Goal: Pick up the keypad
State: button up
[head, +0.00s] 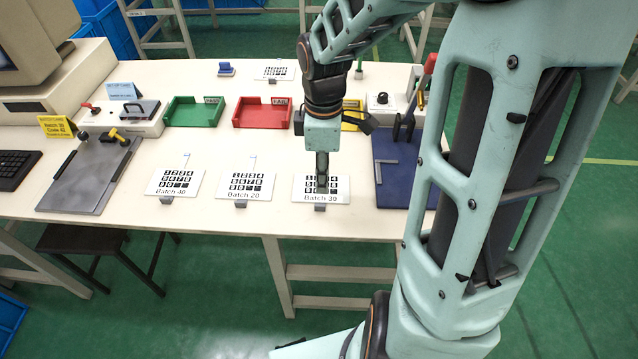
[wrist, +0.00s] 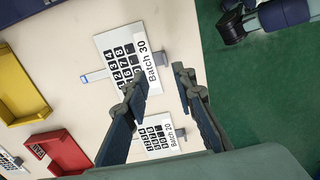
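Three white keypad films with black number keys lie in a row on the white table: Batch 40 (head: 174,184) at left, Batch 20 (head: 246,187) in the middle, Batch 30 (head: 338,194) at right. Each has a small grey piece at its front edge. My gripper (head: 322,184) points down over the Batch 30 film and hides part of its keys. In the wrist view the gripper (wrist: 158,84) is open and empty, its fingers spread apart. The Batch 30 film (wrist: 140,55) lies beyond the fingertips, and the Batch 20 film (wrist: 158,144) shows between the fingers. I cannot tell the gripper's exact height.
A green tray (head: 193,112) and a red tray (head: 262,113) stand behind the films; a yellow tray (head: 352,111) is partly behind my arm. A dark blue mat (head: 394,150) lies at right, a dark board (head: 90,175) at left. A yellow card (head: 57,126) reads Batch 30, Code 42.

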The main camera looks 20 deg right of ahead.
aim_at(320, 205)
notch_tip(320, 205, down, 3)
jog(key=shift+f+b, duration=0.1)
jog(key=shift+b, duration=0.2)
jog(key=f, duration=0.1)
jog(key=f+b, duration=0.1)
jog(key=f, duration=0.1)
jog(key=f+b, duration=0.1)
jog(key=f, duration=0.1)
jog(key=shift+s+a+f, duration=0.15)
jog(key=shift+s+a, duration=0.15)
jog(key=shift+a, duration=0.05)
grip_shut()
